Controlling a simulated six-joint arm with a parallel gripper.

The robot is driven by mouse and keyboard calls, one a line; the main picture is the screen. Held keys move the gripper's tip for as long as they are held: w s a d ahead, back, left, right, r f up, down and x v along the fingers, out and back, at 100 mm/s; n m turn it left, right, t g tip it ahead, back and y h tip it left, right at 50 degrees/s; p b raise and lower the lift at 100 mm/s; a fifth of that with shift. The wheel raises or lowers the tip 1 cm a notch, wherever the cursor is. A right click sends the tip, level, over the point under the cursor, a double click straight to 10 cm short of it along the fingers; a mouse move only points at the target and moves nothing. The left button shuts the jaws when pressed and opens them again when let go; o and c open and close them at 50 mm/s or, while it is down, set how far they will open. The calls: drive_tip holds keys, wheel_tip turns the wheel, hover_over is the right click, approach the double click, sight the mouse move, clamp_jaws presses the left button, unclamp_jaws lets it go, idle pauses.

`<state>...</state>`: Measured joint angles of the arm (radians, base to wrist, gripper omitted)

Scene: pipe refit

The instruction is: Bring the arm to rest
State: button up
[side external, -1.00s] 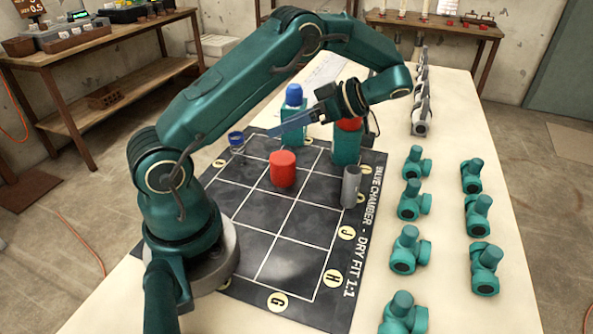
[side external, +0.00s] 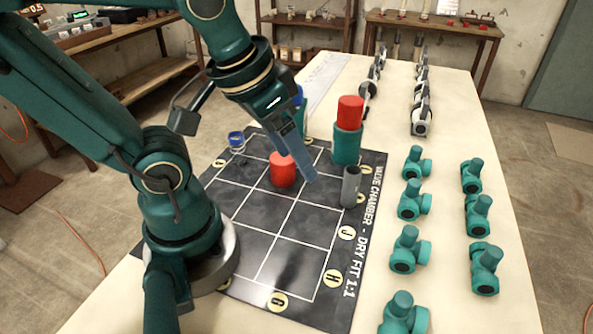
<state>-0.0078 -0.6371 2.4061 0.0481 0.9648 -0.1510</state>
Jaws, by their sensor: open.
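My gripper (side external: 308,172) hangs above the dark mat, its fingers pointing down and to the right in the picture. It is open with nothing seen between the fingers, which overlap closely in this view. A short red cylinder (side external: 280,170) stands on the mat, just left of the fingers in the picture. A grey pipe (side external: 351,187) stands upright to their right. The gridded mat (side external: 300,262) lies on the table. A teal piece (side external: 347,146) with a red cylinder (side external: 350,111) on top stands at the mat's back right.
A blue-and-clear piece (side external: 236,141) is at the mat's back left. A blue-topped piece (side external: 299,95) is partly hidden behind my gripper. Several teal fittings (side external: 408,250) and grey-white fittings (side external: 421,120) line the right of the pale table (side external: 440,310). The mat's front is clear.

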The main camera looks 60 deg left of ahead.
drive_tip(key=shift+s+d+m+t+h, duration=0.3)
drive_tip(key=shift+d+m+t, duration=0.15)
drive_tip(key=shift+m, duration=0.35)
idle(0.7)
